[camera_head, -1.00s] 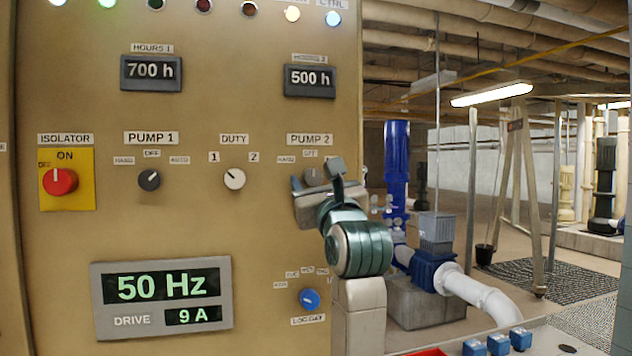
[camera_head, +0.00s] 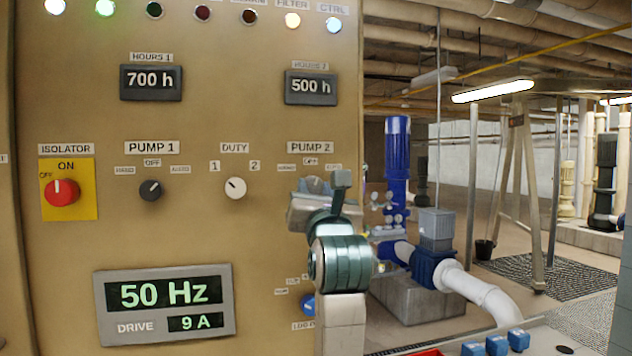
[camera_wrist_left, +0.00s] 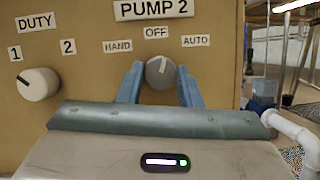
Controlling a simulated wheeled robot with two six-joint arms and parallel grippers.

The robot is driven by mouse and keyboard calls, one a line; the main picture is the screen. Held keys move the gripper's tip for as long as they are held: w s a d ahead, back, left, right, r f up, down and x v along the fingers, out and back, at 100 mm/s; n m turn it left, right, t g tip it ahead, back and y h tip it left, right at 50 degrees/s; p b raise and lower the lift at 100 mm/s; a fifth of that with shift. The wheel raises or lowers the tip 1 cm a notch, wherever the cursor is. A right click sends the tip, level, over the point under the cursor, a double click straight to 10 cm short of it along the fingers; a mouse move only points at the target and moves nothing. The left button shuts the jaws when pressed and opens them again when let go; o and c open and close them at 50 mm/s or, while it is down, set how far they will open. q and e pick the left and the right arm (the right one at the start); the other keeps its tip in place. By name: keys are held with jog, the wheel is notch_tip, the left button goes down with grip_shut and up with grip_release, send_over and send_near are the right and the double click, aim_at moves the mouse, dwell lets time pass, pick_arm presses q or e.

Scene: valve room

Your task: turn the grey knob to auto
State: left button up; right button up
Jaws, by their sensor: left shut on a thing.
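The grey knob (camera_wrist_left: 160,72) sits under the PUMP 2 label, with HAND, OFF and AUTO marks around it. Its white pointer line points up, leaning slightly right, close to the OFF mark (camera_wrist_left: 157,33). The AUTO mark (camera_wrist_left: 195,41) is to its upper right. My left gripper (camera_wrist_left: 160,80) is shut on the knob, with one blue finger on each side. In the head view my left gripper (camera_head: 315,188) is at the panel below the PUMP 2 label and hides the knob. My right gripper is not in view.
The cream DUTY knob (camera_wrist_left: 38,84) is left of the gripper. The dark PUMP 1 knob (camera_head: 150,190) and red isolator (camera_head: 61,191) are farther left. A blue knob (camera_head: 307,304) is below, partly behind my arm. Open room lies right of the panel edge.

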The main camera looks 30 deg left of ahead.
pick_arm(q)
jog(key=m+p, duration=0.1)
jog(key=m, duration=0.1)
jog(key=m+h+p, duration=0.1)
jog(key=shift+a+r+m+t+p, duration=0.1)
jog(key=shift+r+m+t+p, duration=0.1)
jog(key=shift+m+t+p, duration=0.15)
jog(key=shift+s+m+t+h+p, duration=0.1)
jog(key=shift+m+t+h+p, duration=0.15)
jog(key=shift+m+h+p, duration=0.9)
jog(key=shift+f+m+p, duration=0.1)
jog(key=shift+m+p, duration=0.25)
jog(key=shift+m, duration=0.55)
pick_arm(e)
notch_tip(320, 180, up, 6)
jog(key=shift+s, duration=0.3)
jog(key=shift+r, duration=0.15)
pick_arm(q)
jog(key=shift+f, duration=0.1)
jog(key=o, duration=1)
jog(key=shift+b+v, duration=2.05)
jog(key=shift+v, duration=3.4)
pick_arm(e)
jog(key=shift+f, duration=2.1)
